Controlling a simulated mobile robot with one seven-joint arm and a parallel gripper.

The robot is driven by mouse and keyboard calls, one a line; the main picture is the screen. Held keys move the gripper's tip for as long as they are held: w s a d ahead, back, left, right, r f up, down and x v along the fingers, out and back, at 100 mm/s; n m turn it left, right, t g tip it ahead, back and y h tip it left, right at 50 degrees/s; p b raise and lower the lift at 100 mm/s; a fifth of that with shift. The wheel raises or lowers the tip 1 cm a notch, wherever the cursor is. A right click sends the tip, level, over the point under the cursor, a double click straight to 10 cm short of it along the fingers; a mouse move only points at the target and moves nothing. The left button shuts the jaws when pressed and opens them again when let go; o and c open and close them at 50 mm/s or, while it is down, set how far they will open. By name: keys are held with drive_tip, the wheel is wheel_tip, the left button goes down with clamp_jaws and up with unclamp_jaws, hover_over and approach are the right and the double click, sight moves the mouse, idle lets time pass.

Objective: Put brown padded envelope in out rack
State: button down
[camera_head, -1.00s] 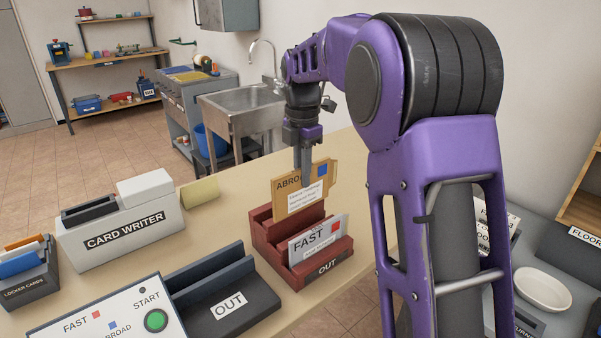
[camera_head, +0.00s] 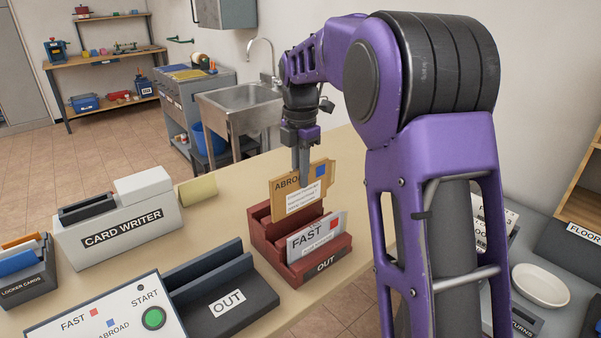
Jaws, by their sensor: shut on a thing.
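The brown padded envelope (camera_head: 285,203) is upright, with a printed "ABROAD", a white label and a blue square. My gripper (camera_head: 301,172) points down and is shut on its top edge. The envelope is at the rear part of the red rack (camera_head: 262,237), which has an "OUT" label on its front. Its lower edge meets the rear slot in the picture; I cannot tell whether it rests on the bottom. A white "FAST" envelope (camera_head: 309,240) with a red square stands in the front slot. A brown edge also shows behind the padded envelope, at its right.
A dark grey tray (camera_head: 257,297), also labelled "OUT", lies left of the red rack. A panel with a green START button (camera_head: 154,318) and a card writer (camera_head: 122,236) stand further left.

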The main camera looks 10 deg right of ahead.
drive_tip(key=shift+f+b, duration=0.95)
drive_tip(key=shift+f, duration=1.1)
drive_tip(key=shift+f, duration=0.1)
